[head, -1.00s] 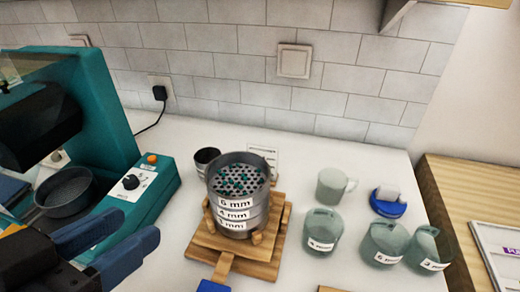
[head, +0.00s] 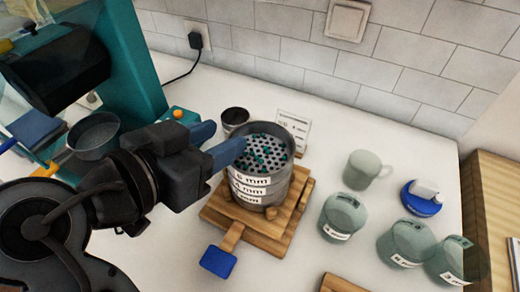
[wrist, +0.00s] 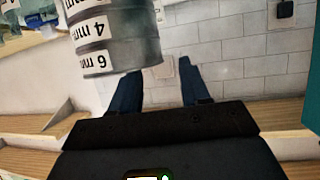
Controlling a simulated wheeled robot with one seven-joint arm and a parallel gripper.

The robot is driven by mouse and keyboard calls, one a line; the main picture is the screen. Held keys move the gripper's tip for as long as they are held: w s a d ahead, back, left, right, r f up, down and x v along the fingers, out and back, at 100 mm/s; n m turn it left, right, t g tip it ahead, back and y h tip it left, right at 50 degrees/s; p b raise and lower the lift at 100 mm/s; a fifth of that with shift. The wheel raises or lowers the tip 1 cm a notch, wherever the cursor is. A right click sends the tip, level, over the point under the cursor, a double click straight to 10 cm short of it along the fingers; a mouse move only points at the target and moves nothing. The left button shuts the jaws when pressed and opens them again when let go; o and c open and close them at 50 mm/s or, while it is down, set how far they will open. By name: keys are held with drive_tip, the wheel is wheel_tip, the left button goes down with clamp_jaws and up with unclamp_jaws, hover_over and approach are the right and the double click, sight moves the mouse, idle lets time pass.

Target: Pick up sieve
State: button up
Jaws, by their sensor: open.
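A round grey metal sieve stack (head: 262,172) stands on a stepped wooden stand (head: 240,219). Its rings carry white labels; the top one reads 6 mm, the one below 4 mm. Teal beads lie on the perforated top sieve. My gripper (head: 228,137) is open, its blue fingers reaching the left side of the top ring. I cannot tell whether they touch it. In the wrist view the stack (wrist: 118,38) shows tilted above and left, beyond the fingers of my gripper (wrist: 160,70), with nothing seen between them.
A teal machine (head: 135,65) with a grey pan (head: 93,135) stands at the left. A dark cup (head: 235,117) and a small card (head: 294,130) are behind the stack. Several pale green cups, including one mug (head: 362,170), and a blue item (head: 421,199) stand right. A blue-ended handle (head: 218,261) projects forward.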

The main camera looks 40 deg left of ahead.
sight(244, 129)
drive_tip(key=shift+p+x, duration=0.45)
drive_tip(key=shift+x, duration=1.8)
drive_tip(key=shift+d, duration=0.1)
clamp_jaws()
